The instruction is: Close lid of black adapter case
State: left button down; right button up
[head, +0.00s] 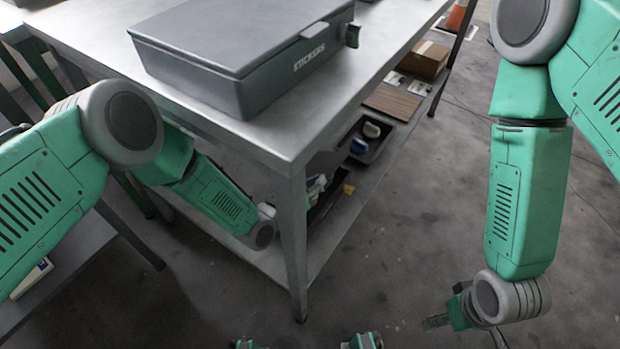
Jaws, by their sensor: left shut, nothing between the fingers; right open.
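The dark grey case (235,50), marked STICKERS on its front, stands on the metal table. Its flat lid (225,30) lies down over the body and looks closed; I cannot tell whether it is latched. A latch-like tab (314,30) shows at the lid's front edge. My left gripper (267,210) is below the tabletop's edge by the table leg, mostly hidden behind my wrist; it is shut and empty, apart from the case. My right gripper (437,321) is open and empty, low over the floor at the lower right, well away from the case.
The metal table's front corner (285,158) and leg (293,245) stand beside my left forearm. The lower shelf holds a dark bin (365,140), a brown slatted piece (391,101) and a cardboard box (422,60). The floor (430,200) between table and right arm is clear.

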pick_arm(q)
jog(key=shift+d+f, duration=0.15)
jog(key=shift+f, duration=0.15)
jog(key=shift+s+d+f+b, duration=0.3)
jog(key=shift+d+f, duration=0.35)
jog(key=shift+d, duration=0.1)
jog(key=shift+s+a+f, duration=0.1)
jog(key=shift+a+f, duration=0.05)
jog(key=shift+a, duration=0.2)
